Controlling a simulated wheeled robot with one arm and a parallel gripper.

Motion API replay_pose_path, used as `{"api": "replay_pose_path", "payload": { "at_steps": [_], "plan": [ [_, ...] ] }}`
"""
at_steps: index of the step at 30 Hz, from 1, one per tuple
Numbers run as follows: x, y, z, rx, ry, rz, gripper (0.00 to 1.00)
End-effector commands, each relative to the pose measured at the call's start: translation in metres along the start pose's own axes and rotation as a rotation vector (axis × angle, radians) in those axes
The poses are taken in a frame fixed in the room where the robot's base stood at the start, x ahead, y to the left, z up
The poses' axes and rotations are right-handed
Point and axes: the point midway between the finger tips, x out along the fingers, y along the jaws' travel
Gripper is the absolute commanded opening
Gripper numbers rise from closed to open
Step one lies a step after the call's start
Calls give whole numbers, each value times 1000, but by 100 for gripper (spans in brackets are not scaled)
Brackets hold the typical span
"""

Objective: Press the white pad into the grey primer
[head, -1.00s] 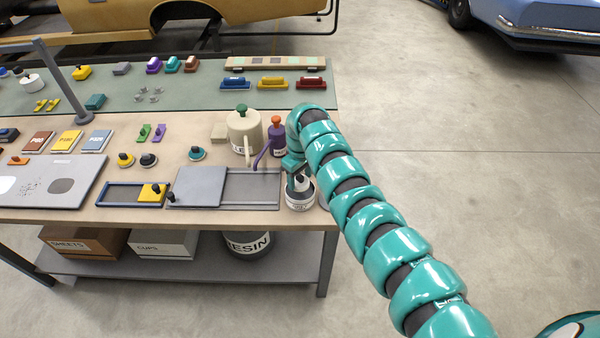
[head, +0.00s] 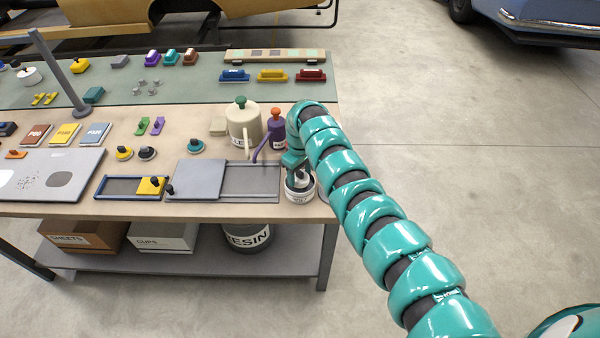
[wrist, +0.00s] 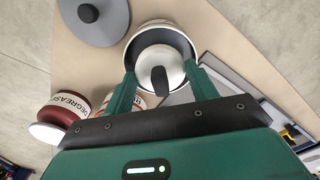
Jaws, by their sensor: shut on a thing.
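The white pad (wrist: 155,63) is a round disc with a black knob. In the wrist view it sits inside a white tub (wrist: 137,40) with a dark grey inner wall, the primer's tub. My gripper (wrist: 160,72) is shut on the pad, one green finger on each side. In the head view the tub (head: 299,195) stands at the right front end of the bench, under my gripper (head: 297,165). The pad is mostly hidden there by the gripper and the rim. The primer surface is hidden under the pad, so I cannot tell whether they touch.
A grey round lid (wrist: 95,22) with a black knob lies beside the tub. A dark red degreaser container (wrist: 66,110) stands close on the other side. A grey tray with a sliding cover (head: 200,180) is left of the tub. Cream (head: 243,125) and purple (head: 276,132) cans stand behind.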

Motion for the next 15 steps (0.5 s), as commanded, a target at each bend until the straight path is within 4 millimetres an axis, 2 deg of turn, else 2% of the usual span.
{"api": "replay_pose_path", "payload": {
  "at_steps": [15],
  "plan": [
    [5, 0, 0, 0, 0, 0, 39]
  ]
}}
